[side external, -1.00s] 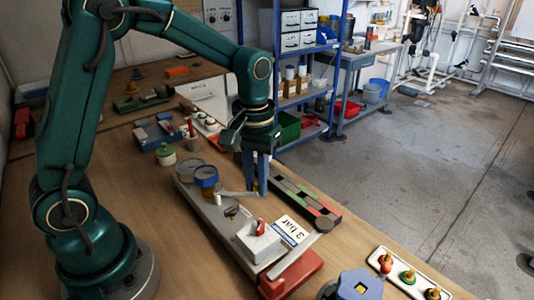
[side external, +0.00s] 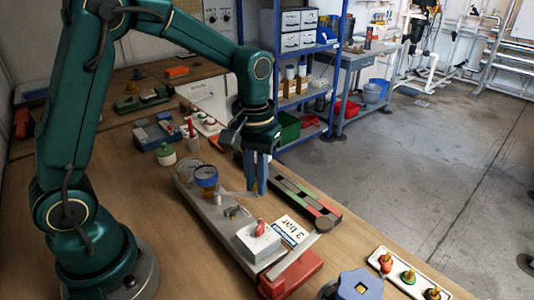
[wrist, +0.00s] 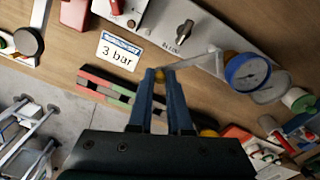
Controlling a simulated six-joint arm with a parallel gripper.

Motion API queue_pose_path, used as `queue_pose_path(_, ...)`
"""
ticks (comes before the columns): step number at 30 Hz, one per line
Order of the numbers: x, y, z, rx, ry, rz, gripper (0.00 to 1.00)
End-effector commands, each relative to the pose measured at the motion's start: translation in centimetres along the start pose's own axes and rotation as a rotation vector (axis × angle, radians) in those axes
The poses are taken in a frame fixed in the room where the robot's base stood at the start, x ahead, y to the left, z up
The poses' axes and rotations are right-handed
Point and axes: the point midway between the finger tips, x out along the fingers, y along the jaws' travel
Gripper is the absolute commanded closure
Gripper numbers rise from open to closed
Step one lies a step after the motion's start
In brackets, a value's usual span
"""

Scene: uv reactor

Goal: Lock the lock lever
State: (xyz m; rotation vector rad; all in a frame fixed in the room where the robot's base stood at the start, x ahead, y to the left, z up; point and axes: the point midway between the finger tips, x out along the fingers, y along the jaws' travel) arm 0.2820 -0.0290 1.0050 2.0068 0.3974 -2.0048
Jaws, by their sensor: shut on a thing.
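A thin silver lever (side external: 234,194) runs sideways from a pivot post on the grey panel (side external: 208,213). It also shows in the wrist view (wrist: 195,60), running from beside the blue-rimmed gauge to my fingertips. My gripper (side external: 256,190) points down over the panel's far edge. In the wrist view my gripper (wrist: 160,75) is shut on the lever's yellow-tipped end, and the fingers partly cover it. The blue-rimmed gauge (wrist: 246,72) is beside the pivot. A dark knob with a silver pointer (wrist: 184,33) sits farther along the panel.
A white box with a red switch (side external: 260,238) stands on the panel. A "3 bar" card (side external: 290,230) and a red-green strip (side external: 305,198) lie close by. A blue handwheel (side external: 360,285) and several coloured buttons (side external: 408,275) are at the front right.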

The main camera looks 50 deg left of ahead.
Motion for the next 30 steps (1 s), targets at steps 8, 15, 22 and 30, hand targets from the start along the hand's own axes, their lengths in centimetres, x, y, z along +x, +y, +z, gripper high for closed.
queue_pose_path(8,-0.1,0.0,-0.1,-0.001,0.002,0.001,1.0)
queue_pose_path(15,-0.1,0.0,-0.1,-0.001,0.003,0.001,1.0)
queue_pose_path(22,-0.1,-0.1,-0.2,-0.022,0.003,0.001,1.0)
queue_pose_path(30,-0.1,-0.6,-1.2,-0.156,0.003,0.0,1.0)
